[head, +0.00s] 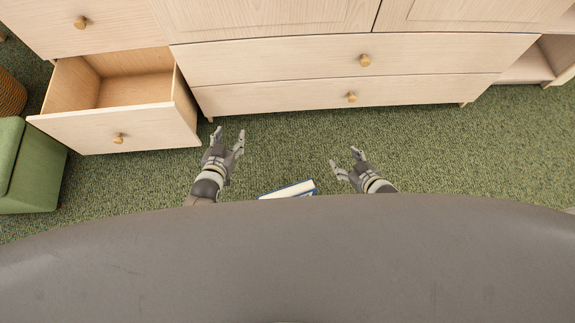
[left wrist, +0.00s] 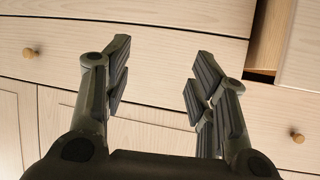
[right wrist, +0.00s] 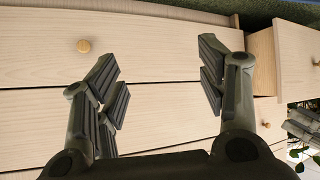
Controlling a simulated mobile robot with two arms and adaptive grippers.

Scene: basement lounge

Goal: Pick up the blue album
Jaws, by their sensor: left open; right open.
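The blue album (head: 288,190) lies on the green carpet in the head view, between my two grippers and close to my body. Its pale page edge and a thin blue cover edge show; the rest is hidden behind my grey body. My left gripper (head: 229,138) is open and empty, to the left of the album and further forward. It also shows in the left wrist view (left wrist: 155,75), facing the cabinet front. My right gripper (head: 344,160) is open and empty, to the right of the album. It also shows in the right wrist view (right wrist: 165,75). Neither gripper touches the album.
A pale wooden cabinet (head: 275,98) with round knobs stands ahead. Its lower left drawer (head: 100,130) is pulled out and its visible inside is empty. A green padded seat (head: 30,175) stands at the left. The carpet (head: 450,150) at the right is clear.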

